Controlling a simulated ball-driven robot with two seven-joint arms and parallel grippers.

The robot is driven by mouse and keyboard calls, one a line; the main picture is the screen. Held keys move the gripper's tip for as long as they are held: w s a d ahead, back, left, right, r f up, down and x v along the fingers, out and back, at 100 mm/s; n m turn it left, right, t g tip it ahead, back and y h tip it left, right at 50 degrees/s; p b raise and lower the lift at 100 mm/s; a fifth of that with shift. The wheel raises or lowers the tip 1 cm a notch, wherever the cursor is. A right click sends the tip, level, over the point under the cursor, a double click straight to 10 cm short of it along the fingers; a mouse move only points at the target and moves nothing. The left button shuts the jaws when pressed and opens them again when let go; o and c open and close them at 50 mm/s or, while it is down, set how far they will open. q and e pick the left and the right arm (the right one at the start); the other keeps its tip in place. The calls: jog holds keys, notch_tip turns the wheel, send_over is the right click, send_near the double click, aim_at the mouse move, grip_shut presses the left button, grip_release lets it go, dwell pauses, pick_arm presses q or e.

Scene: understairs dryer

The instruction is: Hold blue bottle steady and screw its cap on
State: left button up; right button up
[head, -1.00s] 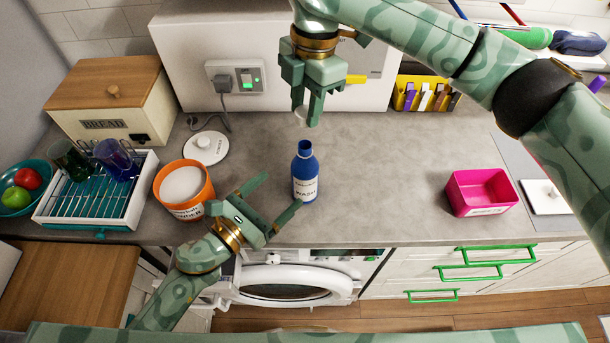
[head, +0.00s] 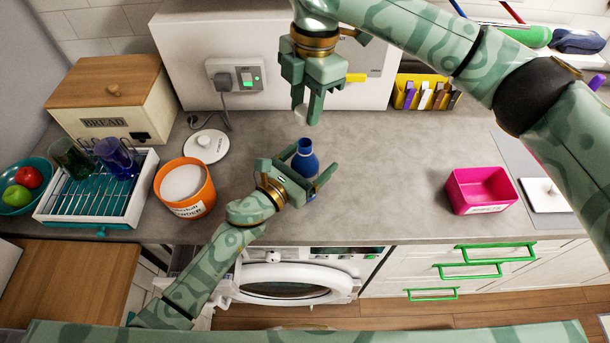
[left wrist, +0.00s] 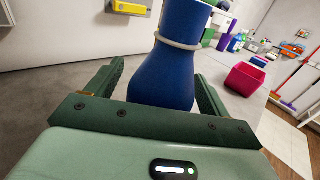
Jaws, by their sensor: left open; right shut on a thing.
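The blue bottle (head: 305,158) stands upright on the grey worktop, with its dark open mouth showing in the head view. My left gripper (head: 311,165) is open, with its fingers on either side of the bottle; its hand hides most of the label. In the left wrist view the bottle (left wrist: 162,78) rises between the two spread fingers, with a gap visible on the right, and a pale ring circles it higher up. My right gripper (head: 309,114) is shut on a small white cap (head: 300,111), held above and behind the bottle, apart from it. The cap is partly hidden by the fingers.
An orange powder tub (head: 186,207) stands left of my left gripper, with a white lid (head: 206,146) behind it. A dish rack (head: 60,208) is farther left. A pink box (head: 458,198) stands at the right. Worktop between bottle and pink box is clear.

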aim_at(304, 143)
pick_arm(q)
jog(key=c, duration=1.5)
pick_arm(e)
jog(key=shift+f, duration=2.45)
jog(key=shift+f, duration=0.1)
jog(key=shift+f, duration=0.8)
jog(key=shift+f, duration=0.55)
